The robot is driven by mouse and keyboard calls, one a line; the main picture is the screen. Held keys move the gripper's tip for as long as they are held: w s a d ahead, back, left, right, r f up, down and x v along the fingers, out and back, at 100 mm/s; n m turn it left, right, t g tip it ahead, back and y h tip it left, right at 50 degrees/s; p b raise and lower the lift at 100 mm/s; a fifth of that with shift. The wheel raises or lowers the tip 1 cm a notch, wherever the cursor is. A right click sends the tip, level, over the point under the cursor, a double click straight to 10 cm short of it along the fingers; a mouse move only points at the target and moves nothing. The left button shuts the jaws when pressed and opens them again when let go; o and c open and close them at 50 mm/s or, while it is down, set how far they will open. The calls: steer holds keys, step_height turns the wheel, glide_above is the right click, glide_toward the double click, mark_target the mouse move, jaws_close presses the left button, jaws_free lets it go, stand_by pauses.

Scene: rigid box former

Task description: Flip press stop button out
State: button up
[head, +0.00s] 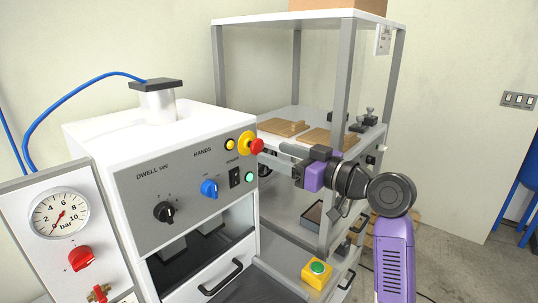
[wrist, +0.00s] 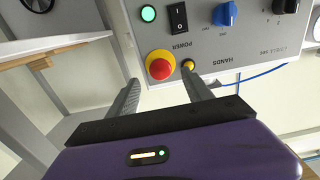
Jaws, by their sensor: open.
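The press (head: 100,150) is a white cabinet with a grey control panel (head: 183,215). Its stop button (head: 257,146) is a red mushroom head on a yellow collar at the panel's upper right corner. In the wrist view the stop button (wrist: 160,65) shows upside down, ahead of my fingers. My gripper (head: 258,156) is beside the button in the head view, coming from the right. In the wrist view my gripper (wrist: 161,88) is open, with the red head between and just beyond the fingertips. I cannot tell whether a finger touches it. Nothing is held.
A yellow lamp (head: 230,144), a black power switch (head: 234,177), a green lamp (head: 249,177), a blue knob (head: 209,188) and a black dwell knob (head: 164,212) are close by. A shelf rack (head: 338,70) with boards stands behind. A yellow box with a green button (head: 317,273) sits lower right.

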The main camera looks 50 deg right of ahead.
steer(key=s, duration=0.4)
steer(key=shift+b, duration=0.35)
steer(key=s+d+r+m+t+h, duration=0.2)
steer(key=d+r+m+h, duration=0.1)
steer(key=d+m+h, duration=0.25)
steer(key=s+a+f+m+g+h, duration=0.1)
steer(key=s+a+f+m+h, duration=0.15)
steer(key=f, duration=0.35)
steer(key=s+a+f+m+h, duration=0.1)
steer(key=s+a+f+h, duration=0.1)
steer(key=a+f, duration=0.3)
steer(key=s+a+f+n+g+y, duration=0.2)
steer(key=s+a+f+n+y, duration=0.2)
steer(key=s+a+f, duration=0.5)
steer(key=s+a+f+n+g+y, duration=0.2)
steer(key=s+a+f+n+y, duration=0.2)
steer(key=s+a+f, duration=0.6)
steer(key=s+a+y, duration=0.1)
steer(key=s+a, duration=0.3)
steer(key=shift+a+f+n, duration=0.2)
steer(key=shift+a+n, duration=0.05)
steer(key=shift+n, duration=0.05)
